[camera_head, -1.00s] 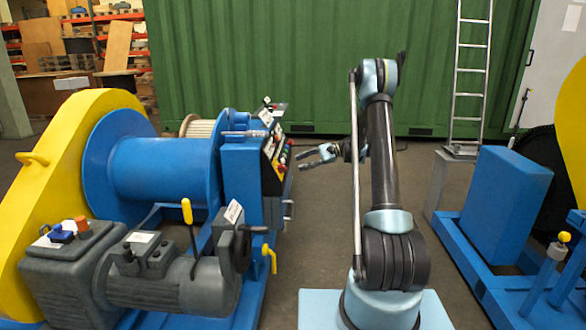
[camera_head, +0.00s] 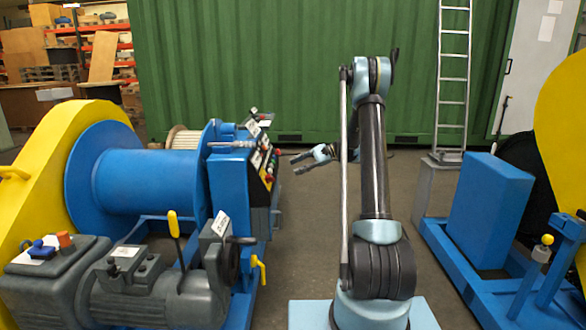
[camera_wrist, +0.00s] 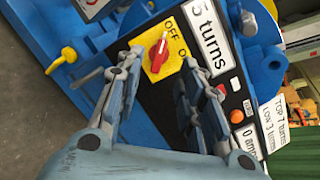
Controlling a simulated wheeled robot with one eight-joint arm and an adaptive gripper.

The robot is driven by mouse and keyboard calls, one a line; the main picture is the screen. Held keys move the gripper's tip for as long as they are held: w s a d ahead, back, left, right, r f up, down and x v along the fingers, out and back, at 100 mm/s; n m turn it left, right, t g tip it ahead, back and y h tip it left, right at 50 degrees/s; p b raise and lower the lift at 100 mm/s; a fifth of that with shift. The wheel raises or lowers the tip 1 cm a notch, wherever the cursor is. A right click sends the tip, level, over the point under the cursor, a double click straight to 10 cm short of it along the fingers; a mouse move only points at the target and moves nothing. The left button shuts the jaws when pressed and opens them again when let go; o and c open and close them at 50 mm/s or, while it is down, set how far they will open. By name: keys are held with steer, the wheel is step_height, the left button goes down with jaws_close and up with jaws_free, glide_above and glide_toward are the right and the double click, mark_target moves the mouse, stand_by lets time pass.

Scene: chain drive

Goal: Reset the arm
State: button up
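My arm stands upright on its light-blue base in the head view, with its upper end bent over to the left. My gripper (camera_head: 309,160) points left toward the control panel (camera_head: 262,160) of the blue winch. In the wrist view my gripper (camera_wrist: 155,90) is open, its two fingers apart with nothing between them. Beyond the fingers is the panel's red rotary switch (camera_wrist: 159,53) on a yellow plate marked OFF. A "5 turns" label (camera_wrist: 210,35) lies beside it. The fingers appear apart from the switch.
The blue winch drum (camera_head: 130,180) and grey motor (camera_head: 150,285) fill the left. A blue frame with a box (camera_head: 490,210) stands at the right. A ladder (camera_head: 453,80) leans on the green container (camera_head: 250,60) behind. Floor between the machines is clear.

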steer(key=s+d+r+n+t+h, duration=0.1)
steer(key=s+d+r+n+h, duration=0.3)
steer(key=s, duration=1)
steer(key=s+r+m+t+h, duration=0.1)
steer(key=s+r+h, duration=0.35)
steer(key=s, duration=0.85)
steer(key=s+d+f+n+h, duration=0.1)
steer(key=s+d+f, duration=0.2)
steer(key=s, duration=0.5)
steer(key=s+d+f+n+t+h, duration=0.1)
steer(key=s+d+f, duration=0.3)
steer(key=s, duration=0.5)
steer(key=s+d+f+n+h, duration=0.3)
steer(key=s+d+f, duration=0.1)
steer(key=s, duration=0.4)
steer(key=shift+s+d+t, duration=0.2)
steer(key=shift+d+t, duration=0.2)
steer(key=shift+d, duration=0.05)
